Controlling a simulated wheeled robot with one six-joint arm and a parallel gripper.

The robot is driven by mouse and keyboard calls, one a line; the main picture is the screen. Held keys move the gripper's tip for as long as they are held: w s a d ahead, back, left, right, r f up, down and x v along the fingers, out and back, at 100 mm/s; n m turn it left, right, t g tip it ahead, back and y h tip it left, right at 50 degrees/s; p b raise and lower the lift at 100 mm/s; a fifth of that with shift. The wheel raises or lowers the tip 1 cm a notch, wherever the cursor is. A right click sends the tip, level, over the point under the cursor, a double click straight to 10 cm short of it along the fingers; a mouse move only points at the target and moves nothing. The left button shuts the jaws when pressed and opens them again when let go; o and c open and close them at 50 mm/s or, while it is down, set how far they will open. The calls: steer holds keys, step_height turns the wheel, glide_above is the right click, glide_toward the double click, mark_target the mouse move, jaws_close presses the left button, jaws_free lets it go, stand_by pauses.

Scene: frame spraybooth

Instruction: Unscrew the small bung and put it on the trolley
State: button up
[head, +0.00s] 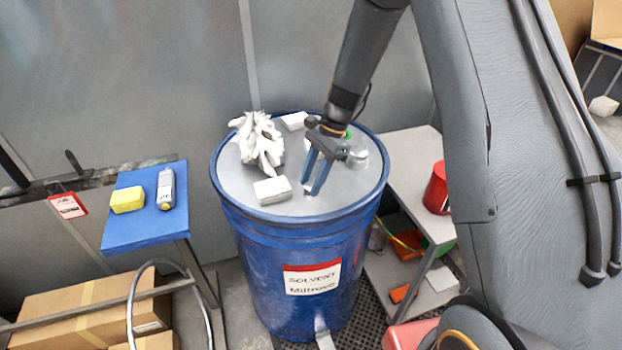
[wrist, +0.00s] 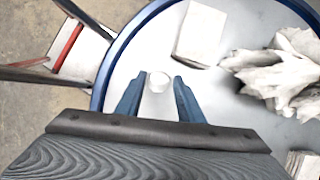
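The blue drum (head: 318,255) stands upright with a grey lid (head: 238,182). My gripper (head: 311,190) points down at the lid with its two blue fingers apart. In the wrist view, a small pale round piece, seemingly the small bung (wrist: 158,81), shows between the fingertips of my gripper (wrist: 159,88); I cannot tell whether they touch it. In the head view the fingers hide it. A larger silvery cap (head: 357,159) sits on the lid to the right of the gripper. A grey trolley (head: 408,165) with a lower shelf stands right of the drum.
White crumpled gloves or rags (head: 259,142) and several white blocks (head: 272,190) lie on the lid. A red can (head: 437,190) stands on the trolley, partly behind my arm. A blue-topped stand (head: 138,222) at left holds a yellow block (head: 128,200) and a grey bottle (head: 166,188).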

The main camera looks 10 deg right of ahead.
steer(key=m, duration=0.1)
steer(key=m+t, duration=0.1)
steer(key=m, duration=0.3)
steer(key=shift+s+d+t, duration=0.1)
steer(key=shift+s+t, duration=0.15)
steer(key=shift+t, duration=0.15)
steer(key=m+t, duration=0.1)
steer(key=m, duration=0.3)
steer(key=shift+s+t, duration=0.1)
steer(key=shift+t, duration=0.2)
steer(key=m, duration=0.2)
steer(key=m+t, duration=0.1)
steer(key=m, duration=0.1)
steer(key=shift+a+m+t+h+b, duration=0.2)
steer(key=shift+m+t+h+b, duration=0.1)
steer(key=shift+m+h+b, duration=0.1)
steer(key=shift+s+m+h, duration=0.1)
steer(key=shift+m+h, duration=0.3)
steer(key=shift+m, duration=0.8)
steer(key=c, duration=0.7)
steer(key=n+y+p, duration=0.1)
steer(key=n, duration=0.2)
steer(key=shift+d+r, duration=0.15)
steer(key=shift+n+g, duration=0.4)
steer(key=shift+n, duration=0.4)
